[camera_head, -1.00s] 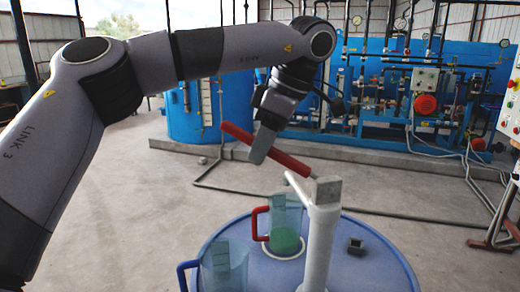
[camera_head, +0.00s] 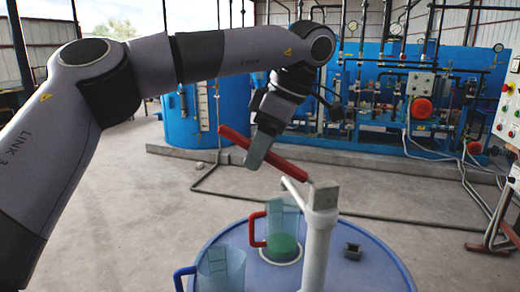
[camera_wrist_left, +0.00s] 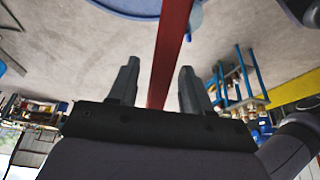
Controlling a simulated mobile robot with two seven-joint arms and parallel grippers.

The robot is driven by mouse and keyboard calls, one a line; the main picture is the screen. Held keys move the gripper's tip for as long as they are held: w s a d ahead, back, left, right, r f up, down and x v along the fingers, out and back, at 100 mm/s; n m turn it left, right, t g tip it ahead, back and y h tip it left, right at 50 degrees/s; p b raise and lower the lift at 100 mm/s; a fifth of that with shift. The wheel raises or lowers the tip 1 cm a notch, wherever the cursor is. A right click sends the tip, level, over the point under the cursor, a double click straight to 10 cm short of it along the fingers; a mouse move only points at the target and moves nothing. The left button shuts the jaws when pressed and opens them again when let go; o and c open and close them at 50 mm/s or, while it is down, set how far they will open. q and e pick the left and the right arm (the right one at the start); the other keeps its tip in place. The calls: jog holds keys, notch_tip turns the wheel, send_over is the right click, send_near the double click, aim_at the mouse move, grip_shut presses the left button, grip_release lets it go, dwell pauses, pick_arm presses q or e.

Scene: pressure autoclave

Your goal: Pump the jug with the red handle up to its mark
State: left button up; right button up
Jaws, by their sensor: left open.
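The jug with the red handle (camera_head: 285,218) stands upright on the round blue table under the pump spout, with green liquid in its lower part. Its mark is too small to make out clearly. The white pump post (camera_head: 318,245) carries a long red lever (camera_head: 290,168) that slopes up to the left. My left gripper (camera_head: 257,152) is at the lever's upper part. In the left wrist view, the lever (camera_wrist_left: 172,45) passes between the two open fingers (camera_wrist_left: 160,78), with gaps on both sides. My right gripper is not in view.
A jug with a blue handle (camera_head: 222,268) stands at the table's front left. Blue tanks and piping (camera_head: 375,100) stand behind. The concrete floor at left is clear.

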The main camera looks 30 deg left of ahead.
aim_at(276, 157)
pick_arm(q)
jog(key=shift+v, duration=3.5)
jog(key=shift+f, duration=0.15)
